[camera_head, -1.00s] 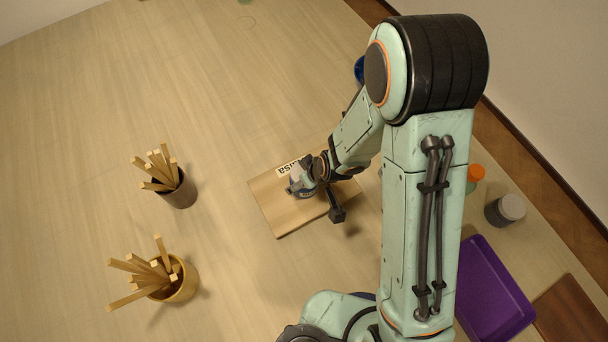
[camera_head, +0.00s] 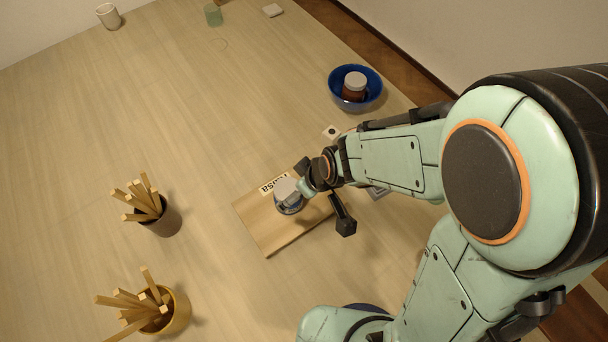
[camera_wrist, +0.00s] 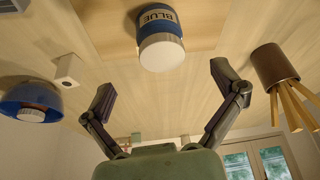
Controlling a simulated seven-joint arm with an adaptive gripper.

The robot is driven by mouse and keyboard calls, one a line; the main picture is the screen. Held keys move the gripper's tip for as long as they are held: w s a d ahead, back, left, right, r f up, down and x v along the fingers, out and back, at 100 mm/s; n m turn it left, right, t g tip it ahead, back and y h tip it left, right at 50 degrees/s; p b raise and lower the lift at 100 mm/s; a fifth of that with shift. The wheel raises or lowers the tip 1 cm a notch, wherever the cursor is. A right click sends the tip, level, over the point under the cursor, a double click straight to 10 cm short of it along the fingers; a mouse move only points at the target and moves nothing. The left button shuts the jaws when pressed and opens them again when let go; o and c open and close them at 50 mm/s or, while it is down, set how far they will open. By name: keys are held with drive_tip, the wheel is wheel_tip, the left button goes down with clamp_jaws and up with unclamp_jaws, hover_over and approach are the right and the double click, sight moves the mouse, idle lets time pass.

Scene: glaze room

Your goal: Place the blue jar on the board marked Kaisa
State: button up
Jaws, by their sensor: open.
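The blue jar (camera_head: 289,204), with a pale lid, stands upright on the wooden board (camera_head: 268,238), near the board's lettered edge. The board's white label (camera_head: 273,184) is partly hidden; its visible end reads "isa". In the wrist view the jar (camera_wrist: 160,27) shows its BLUE label and white lid, beyond the fingertips. My gripper (camera_head: 324,196) is just right of the jar, its fingers spread wide. The wrist view shows the open gripper (camera_wrist: 163,88) empty, with the jar apart from both fingers.
A blue bowl (camera_head: 341,98) holding a lidded jar (camera_head: 354,86) is at the upper right. A dark cup (camera_head: 163,221) and a yellow cup (camera_head: 178,312), both with wooden sticks, stand left of the board. A small white block (camera_head: 331,132) lies beyond the board. The table's upper middle is clear.

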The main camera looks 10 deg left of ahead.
drive_tip(key=s+d+r+m+g+h, duration=0.2)
drive_tip(key=s+d+r+m+h, duration=0.1)
drive_tip(key=s+d+r+m, duration=0.7)
drive_tip(key=s+d+r, duration=0.1)
drive_tip(key=s+d, duration=0.1)
drive_tip(key=d, duration=0.2)
drive_tip(key=shift+s+r+g, duration=0.3)
drive_tip(key=shift+r+g, duration=0.1)
